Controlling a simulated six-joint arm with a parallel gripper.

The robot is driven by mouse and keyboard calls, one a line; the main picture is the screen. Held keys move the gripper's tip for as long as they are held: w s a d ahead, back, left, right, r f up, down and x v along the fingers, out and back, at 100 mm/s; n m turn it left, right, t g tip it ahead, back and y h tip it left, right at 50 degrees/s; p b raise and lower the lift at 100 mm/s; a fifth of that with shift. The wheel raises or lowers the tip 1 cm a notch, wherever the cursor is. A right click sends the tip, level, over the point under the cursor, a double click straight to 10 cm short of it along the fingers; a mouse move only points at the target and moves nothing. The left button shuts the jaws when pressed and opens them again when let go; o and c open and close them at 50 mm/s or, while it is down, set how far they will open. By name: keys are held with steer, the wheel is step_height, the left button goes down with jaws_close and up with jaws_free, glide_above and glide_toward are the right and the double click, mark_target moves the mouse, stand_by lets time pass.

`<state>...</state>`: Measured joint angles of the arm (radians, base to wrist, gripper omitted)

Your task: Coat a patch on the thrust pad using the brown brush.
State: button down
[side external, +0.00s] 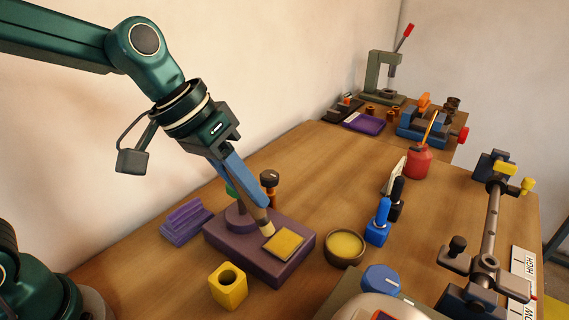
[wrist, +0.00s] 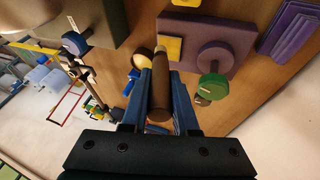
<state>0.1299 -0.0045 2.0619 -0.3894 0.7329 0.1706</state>
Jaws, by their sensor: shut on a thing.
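The brown brush (side external: 262,219) is held in my gripper (side external: 255,200), tilted with its pale bristle end down. Its brown handle also shows between the blue fingers in the wrist view (wrist: 160,88). My gripper is shut on it. The thrust pad, which I take to be the yellow square plate (side external: 287,243), lies on a purple block (side external: 222,247). The bristle end is at the pad's left edge; I cannot tell whether it touches. In the wrist view the pad (wrist: 171,48) is partly hidden behind the brush. A round dish of yellow paste (side external: 345,244) stands right of the block.
A yellow holder with a hole (side external: 228,290) stands in front of the block, and purple slabs (side external: 186,222) lie left. Blue (side external: 379,222) and black (side external: 397,198) bottles stand behind the dish. A red oil can (side external: 418,162) is further back.

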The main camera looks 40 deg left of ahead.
steer(key=shift+r, duration=1.3)
